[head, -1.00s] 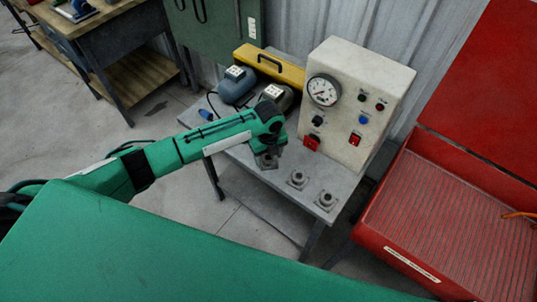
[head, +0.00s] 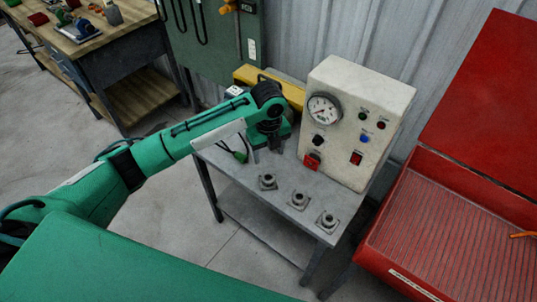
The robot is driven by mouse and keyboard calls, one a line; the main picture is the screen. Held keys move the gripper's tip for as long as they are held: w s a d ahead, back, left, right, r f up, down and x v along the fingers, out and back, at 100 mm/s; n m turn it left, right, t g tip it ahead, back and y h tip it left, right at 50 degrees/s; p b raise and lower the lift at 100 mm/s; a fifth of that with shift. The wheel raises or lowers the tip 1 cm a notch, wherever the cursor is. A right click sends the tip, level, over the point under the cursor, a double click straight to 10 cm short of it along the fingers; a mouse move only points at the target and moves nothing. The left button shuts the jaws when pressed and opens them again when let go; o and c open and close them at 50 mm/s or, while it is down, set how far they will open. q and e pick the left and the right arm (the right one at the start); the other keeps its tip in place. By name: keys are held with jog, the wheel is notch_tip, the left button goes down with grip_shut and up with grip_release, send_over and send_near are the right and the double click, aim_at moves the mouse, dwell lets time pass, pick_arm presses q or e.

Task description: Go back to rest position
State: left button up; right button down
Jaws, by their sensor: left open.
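My left arm comes in from the left, and my left gripper (head: 268,140) hangs over the back left part of a small grey metal table (head: 245,175). The gripper is open, points down and holds nothing that I can see. It is left of a cream control box (head: 355,105) with a gauge and stands apart from the metal fittings on the table. Three of these fittings sit in a slanting row: one (head: 268,181), a middle one (head: 299,200) and a front one (head: 327,221). My right gripper is not in view.
A red bin (head: 440,225) with a ribbed floor and raised lid stands at the right. A yellow case (head: 247,74) is behind my arm. A wooden workbench (head: 110,40) with tools is at the upper left. Open floor (head: 180,225) lies left of the table.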

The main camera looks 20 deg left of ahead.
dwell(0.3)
pick_arm(q)
jog(key=s+d+f+n+t+h, duration=0.1)
jog(key=s+d+f+n+h, duration=0.15)
jog(key=s+n, duration=0.35)
jog(key=s+d+f+n+t+h, duration=0.1)
jog(key=s+d+f+n, duration=0.3)
jog(key=s, duration=0.3)
jog(key=s+a+n+t+y, duration=0.2)
jog(key=s+a+n+y, duration=0.1)
jog(key=s+a+n, duration=1.15)
jog(key=s+d+f+g, duration=0.1)
jog(key=s+f, duration=0.1)
jog(key=f, duration=1.4)
jog(key=s+d+f+g, duration=0.1)
jog(key=f, duration=1.5)
jog(key=s+a+f, duration=0.2)
jog(key=s+f, duration=0.7)
jog(key=s+a+f+g, duration=0.1)
jog(key=s+f, duration=0.8)
jog(key=shift+s+a, duration=0.3)
jog(key=shift+a, duration=0.05)
